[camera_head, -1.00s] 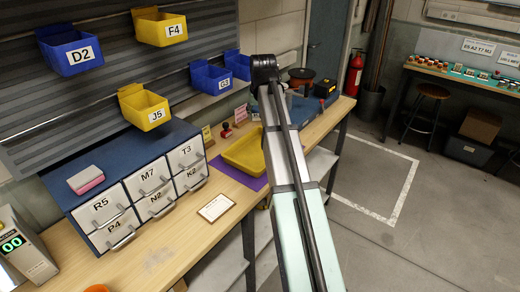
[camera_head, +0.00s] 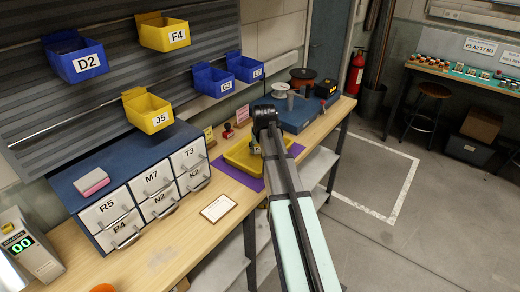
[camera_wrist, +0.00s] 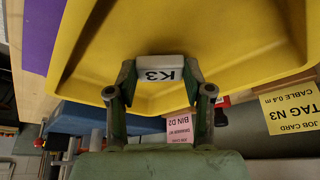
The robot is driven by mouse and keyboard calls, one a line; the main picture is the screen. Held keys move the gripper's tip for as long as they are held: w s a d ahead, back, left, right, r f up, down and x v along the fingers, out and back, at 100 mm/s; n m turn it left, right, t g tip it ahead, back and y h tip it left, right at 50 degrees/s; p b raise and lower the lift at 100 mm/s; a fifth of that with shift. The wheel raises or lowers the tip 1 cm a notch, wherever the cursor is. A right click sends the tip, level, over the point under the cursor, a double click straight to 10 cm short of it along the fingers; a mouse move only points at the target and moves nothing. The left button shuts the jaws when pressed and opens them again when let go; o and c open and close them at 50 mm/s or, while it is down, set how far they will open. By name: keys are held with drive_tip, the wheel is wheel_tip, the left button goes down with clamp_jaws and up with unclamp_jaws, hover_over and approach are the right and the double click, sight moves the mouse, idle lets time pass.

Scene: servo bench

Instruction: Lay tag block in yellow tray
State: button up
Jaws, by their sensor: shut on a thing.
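In the head view the yellow tray (camera_head: 236,157) sits on a purple mat (camera_head: 247,182) on the bench.
A drawer cabinet (camera_head: 125,185) stands left of the tray. A white card (camera_head: 218,208) lies on the bench in front. A blue case (camera_head: 298,117) and spools (camera_head: 302,77) are behind. In the wrist view, job cards (camera_wrist: 292,110) stand near the tray's edge.

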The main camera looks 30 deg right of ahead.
drive_tip(key=shift+f, duration=0.45)
drive_tip(key=shift+f, duration=0.1)
drive_tip(key=o, duration=0.9)
drive_tip(key=b+v, duration=0.2)
drive_tip(key=v, duration=1)
